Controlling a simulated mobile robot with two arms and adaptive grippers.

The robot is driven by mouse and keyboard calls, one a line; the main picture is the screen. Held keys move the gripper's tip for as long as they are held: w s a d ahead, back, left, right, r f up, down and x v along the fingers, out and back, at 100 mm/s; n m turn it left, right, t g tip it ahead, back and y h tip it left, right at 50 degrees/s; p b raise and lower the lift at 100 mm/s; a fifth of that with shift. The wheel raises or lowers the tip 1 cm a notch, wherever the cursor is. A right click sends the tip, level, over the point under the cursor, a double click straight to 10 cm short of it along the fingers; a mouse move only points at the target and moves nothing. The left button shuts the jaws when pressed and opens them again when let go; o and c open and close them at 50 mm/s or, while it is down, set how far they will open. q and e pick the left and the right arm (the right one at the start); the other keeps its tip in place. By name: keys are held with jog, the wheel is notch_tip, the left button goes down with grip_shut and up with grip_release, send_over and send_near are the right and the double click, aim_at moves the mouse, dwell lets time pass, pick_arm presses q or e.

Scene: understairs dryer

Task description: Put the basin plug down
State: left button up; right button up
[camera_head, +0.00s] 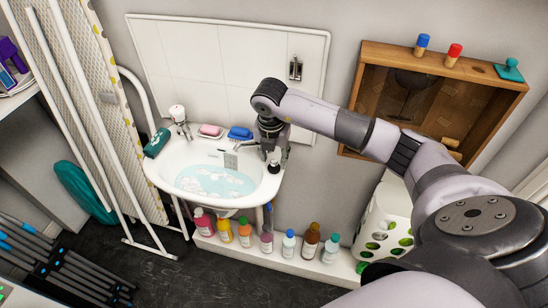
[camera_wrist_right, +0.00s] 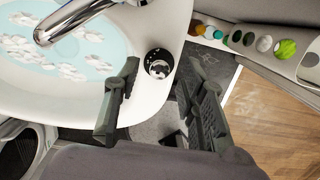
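A small dark round piece with a shiny centre, which looks like the basin plug (camera_wrist_right: 158,65), sits on the right part of the white basin's rim; it also shows in the head view (camera_head: 273,167). The basin (camera_head: 166,178) holds pale blue water with white foam (camera_head: 215,182). My right gripper (camera_head: 274,148) is above the basin's right end, beside the tap. In the right wrist view its two fingers (camera_wrist_right: 165,112) are spread apart with nothing gripped between them, and the plug lies just past the fingertips. My left gripper is out of view.
A chrome tap spout (camera_wrist_right: 75,20) reaches over the water. Pink soap (camera_head: 210,130) and a blue piece (camera_head: 240,133) lie on the back rim, a green one (camera_head: 157,143) at left. Several bottles (camera_head: 245,233) stand on a ledge below. A wooden cabinet (camera_head: 440,85) hangs at right.

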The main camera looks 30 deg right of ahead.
aim_at(272, 173)
notch_tip(272, 173, up, 11)
jog(key=s+a+b, duration=0.1)
jog(key=shift+a, duration=0.15)
dwell(0.4)
